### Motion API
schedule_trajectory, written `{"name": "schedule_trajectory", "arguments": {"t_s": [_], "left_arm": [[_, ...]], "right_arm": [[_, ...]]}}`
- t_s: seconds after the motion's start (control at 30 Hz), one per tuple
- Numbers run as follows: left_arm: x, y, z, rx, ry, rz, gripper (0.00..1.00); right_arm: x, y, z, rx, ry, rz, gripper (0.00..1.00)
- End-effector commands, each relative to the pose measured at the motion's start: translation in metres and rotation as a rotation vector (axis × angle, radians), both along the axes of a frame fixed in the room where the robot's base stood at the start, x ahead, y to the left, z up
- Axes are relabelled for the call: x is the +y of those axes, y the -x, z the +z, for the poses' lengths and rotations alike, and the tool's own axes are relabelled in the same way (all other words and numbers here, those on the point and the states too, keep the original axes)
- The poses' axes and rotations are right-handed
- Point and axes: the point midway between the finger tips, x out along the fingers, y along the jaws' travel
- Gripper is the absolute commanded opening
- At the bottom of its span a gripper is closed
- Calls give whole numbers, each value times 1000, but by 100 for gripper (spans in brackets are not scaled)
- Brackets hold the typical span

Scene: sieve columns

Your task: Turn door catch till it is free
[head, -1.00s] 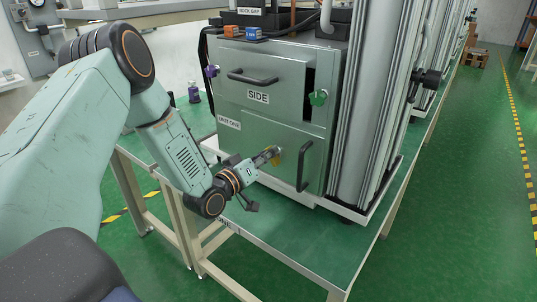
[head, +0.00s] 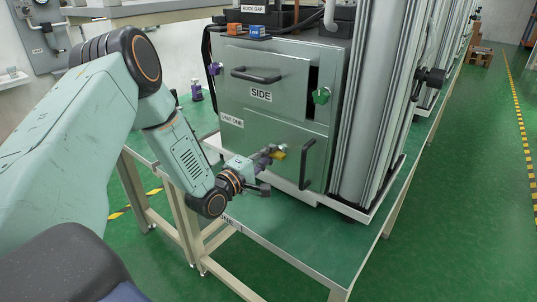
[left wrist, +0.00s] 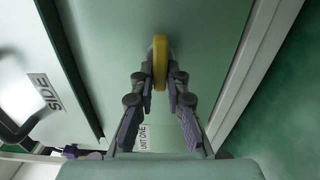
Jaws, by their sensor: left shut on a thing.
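The door catch is a small yellow knob (head: 280,154) on the lower grey-green door (head: 262,137) of the cabinet, left of that door's black handle. My left gripper (head: 271,152) is at the catch, with its arm coming in from the left. In the left wrist view the yellow catch (left wrist: 160,62) stands between the two fingertips (left wrist: 160,77), and the gripper is shut on it. The fingers partly hide the catch in the head view. My right gripper is not in view.
The black door handle (head: 306,164) is close to the right of my gripper. Above are a drawer with a black handle (head: 256,75), a green knob (head: 322,95) and a purple knob (head: 215,69). Tall metal columns (head: 367,110) stand on the right. The green bench top (head: 300,241) is clear in front.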

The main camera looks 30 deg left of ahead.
Motion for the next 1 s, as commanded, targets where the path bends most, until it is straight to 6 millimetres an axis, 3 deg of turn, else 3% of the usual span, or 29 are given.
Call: {"name": "schedule_trajectory", "arguments": {"t_s": [0.17,0.2,0.5,0.83,1.0], "left_arm": [[0,0,-1,2,12,2,0],[0,0,-1,2,12,2,15],[0,0,-1,3,9,1,40],[0,2,-1,3,8,1,40],[3,18,-1,4,11,4,40]], "right_arm": [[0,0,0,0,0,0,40],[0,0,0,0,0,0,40],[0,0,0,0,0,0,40],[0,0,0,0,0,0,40],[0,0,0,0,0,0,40]]}}
